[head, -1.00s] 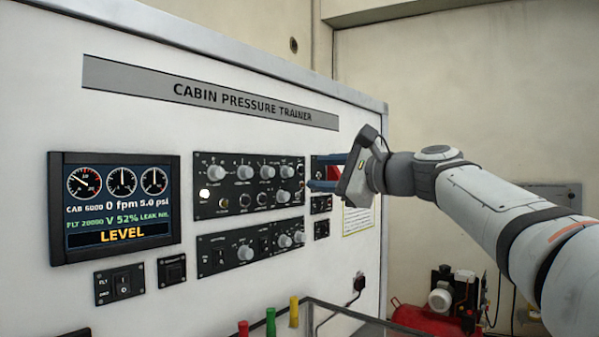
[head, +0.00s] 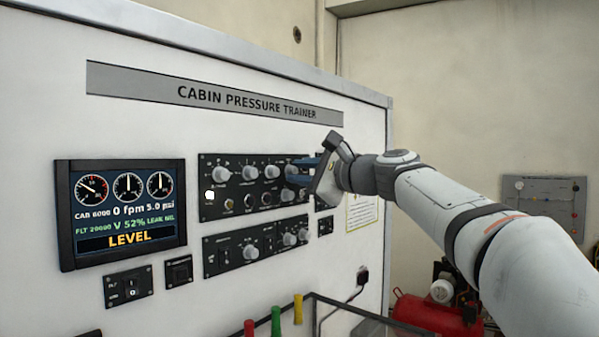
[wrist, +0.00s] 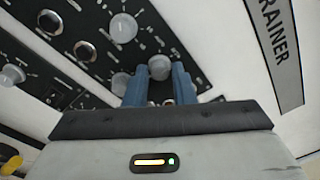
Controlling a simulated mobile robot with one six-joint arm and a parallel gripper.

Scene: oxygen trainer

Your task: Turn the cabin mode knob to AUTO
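The upper knob panel (head: 240,202) is on the white trainer wall, with several grey knobs; its labels are too small to read, so I cannot tell which knob is the cabin mode one. My gripper (head: 299,173) is at the panel's right end, its blue fingers pointing at it and hiding part of it. In the wrist view my gripper (wrist: 160,76) is open, with a gap between the two fingers. A grey knob (wrist: 160,66) shows at the fingertips, in line with the gap; I cannot tell whether they touch it. Another knob (wrist: 123,27) is beyond.
The display (head: 125,212) at left reads LEVEL. A lower knob panel (head: 225,258) sits below the upper one. Red, green and yellow handles (head: 276,320) stand by a dark-edged case at the bottom. A red compressor (head: 425,310) is on the floor at right.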

